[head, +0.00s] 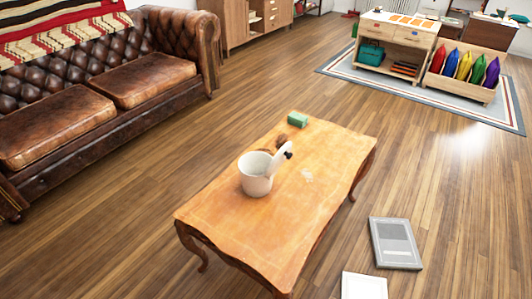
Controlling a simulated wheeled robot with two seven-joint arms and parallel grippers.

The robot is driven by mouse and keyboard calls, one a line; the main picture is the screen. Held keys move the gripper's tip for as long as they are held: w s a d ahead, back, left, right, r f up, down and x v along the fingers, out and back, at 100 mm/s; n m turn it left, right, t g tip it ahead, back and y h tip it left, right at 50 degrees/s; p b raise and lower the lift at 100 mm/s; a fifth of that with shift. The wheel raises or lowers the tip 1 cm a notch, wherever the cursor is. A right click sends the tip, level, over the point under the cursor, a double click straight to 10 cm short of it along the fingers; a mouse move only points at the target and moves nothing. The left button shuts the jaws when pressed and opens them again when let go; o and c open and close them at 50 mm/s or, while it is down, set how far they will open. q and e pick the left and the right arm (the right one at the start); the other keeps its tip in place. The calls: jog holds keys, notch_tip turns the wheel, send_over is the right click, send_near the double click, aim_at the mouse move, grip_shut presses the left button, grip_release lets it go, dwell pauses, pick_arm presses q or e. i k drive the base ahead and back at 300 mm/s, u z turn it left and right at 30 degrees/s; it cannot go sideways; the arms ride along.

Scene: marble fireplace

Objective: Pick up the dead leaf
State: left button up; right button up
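A small brown, curled thing (280,142) lies on the wooden coffee table (232,226), behind the white mug and in front of a green block. It looks like the dead leaf, but it is too small to tell for certain. The white mug (254,178) stands upright near the middle of the table. A pale, flat piece with a dark end (281,158) leans out at the mug's right side. Neither of my grippers is in view.
A green block (298,119) sits at the table's far end, and a whitish patch (307,175) is on the tabletop. A grey book (396,244) and a white one (364,286) lie on the floor at right. A leather sofa (110,90) stands left; open floor lies between.

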aim_at(264, 150)
jog(key=u, duration=2)
jog(key=i, duration=3.1)
jog(key=z, duration=2.2)
jog(key=i, duration=3.15)
jog(key=z, duration=1.1)
